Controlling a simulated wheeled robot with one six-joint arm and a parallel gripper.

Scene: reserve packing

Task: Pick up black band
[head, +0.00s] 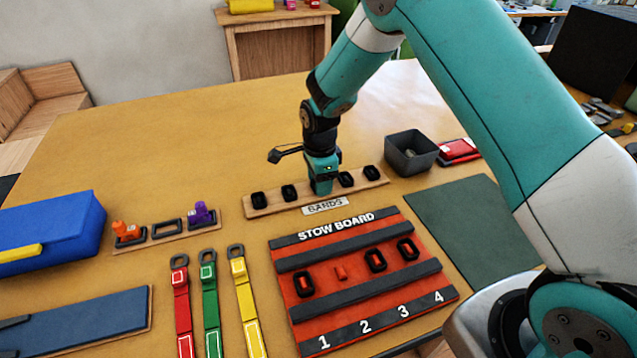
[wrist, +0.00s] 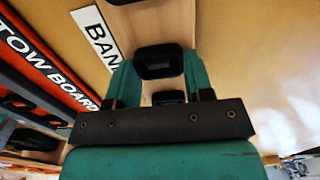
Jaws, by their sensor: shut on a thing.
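My gripper (head: 322,188) is over the middle of the wooden bands rack (head: 270,207), pointing down. In the wrist view, its two teal fingers (wrist: 158,66) are shut on a black band (wrist: 158,55), one finger on each side. The gripper hides this band in the head view, and I cannot tell whether it is clear of the rack. Other black bands stand on the rack, two to the left (head: 289,193) and two to the right (head: 346,179). Another black band (wrist: 168,97) shows between the fingers in the wrist view.
The red stow board (head: 325,330) is in front, with several black bands on it. A grey bin (head: 410,153) and a dark green mat (head: 470,222) are to the right. Coloured straps (head: 210,310), a small holder (head: 190,230) and a blue box (head: 60,225) are left.

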